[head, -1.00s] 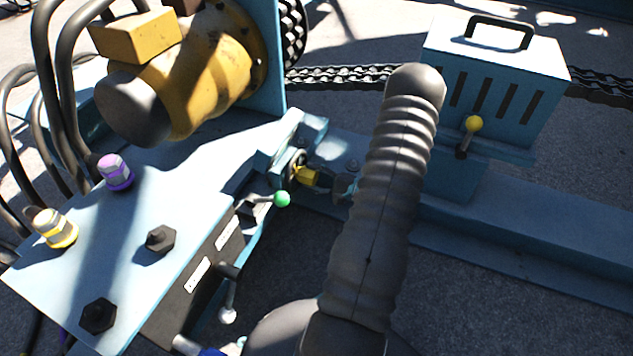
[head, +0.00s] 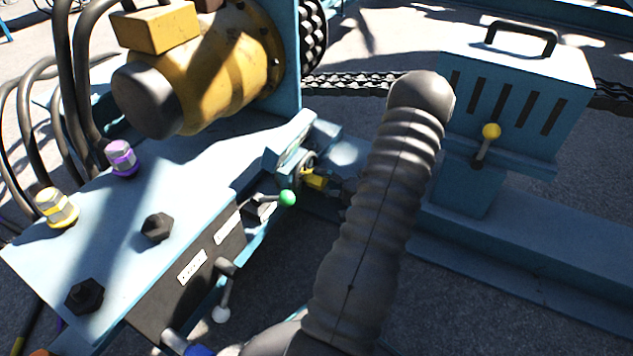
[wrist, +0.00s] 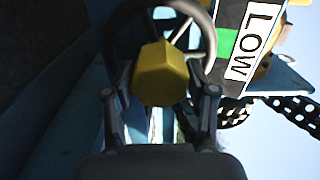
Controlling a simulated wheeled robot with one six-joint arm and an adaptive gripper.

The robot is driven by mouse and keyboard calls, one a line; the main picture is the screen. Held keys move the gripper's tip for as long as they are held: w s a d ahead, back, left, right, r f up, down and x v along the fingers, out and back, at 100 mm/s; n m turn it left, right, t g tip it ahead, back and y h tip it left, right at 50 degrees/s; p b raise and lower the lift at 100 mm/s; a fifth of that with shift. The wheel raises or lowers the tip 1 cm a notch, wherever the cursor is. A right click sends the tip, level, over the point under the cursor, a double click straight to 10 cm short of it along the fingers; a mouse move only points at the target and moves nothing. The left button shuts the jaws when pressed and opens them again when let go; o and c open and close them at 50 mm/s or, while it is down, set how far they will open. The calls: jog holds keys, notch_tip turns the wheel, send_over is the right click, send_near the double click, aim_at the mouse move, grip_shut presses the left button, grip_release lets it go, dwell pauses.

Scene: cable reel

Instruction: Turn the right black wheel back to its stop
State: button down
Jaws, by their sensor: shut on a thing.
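The black wheel (wrist: 211,48), a spoked ring, fills the top middle of the wrist view. A yellow hexagonal knob (wrist: 160,75) stands in front of its middle. My gripper (wrist: 160,82) is shut on this knob, with one finger on each side. In the head view the wheel (head: 306,160) is a small dark ring on a blue bracket, with the yellow knob (head: 315,179) at its lower right. My gripper (head: 336,189) shows there only in part, as my ribbed arm covers the area. The wheel's stop cannot be made out.
A LOW label (wrist: 253,42) is beside the wheel. A green-tipped lever (head: 287,198) sits just below it. A yellow-knobbed lever (head: 491,131) is on the slotted blue box (head: 520,95). A yellow motor (head: 205,80) and hoses (head: 65,60) stand at left.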

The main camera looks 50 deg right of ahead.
jog(key=shift+a, duration=0.1)
jog(key=shift+c, duration=2)
grip_release()
jog(key=shift+w, duration=0.1)
jog(key=shift+s, duration=0.3)
jog(key=v, duration=1.1)
jog(key=shift+s+d, duration=0.25)
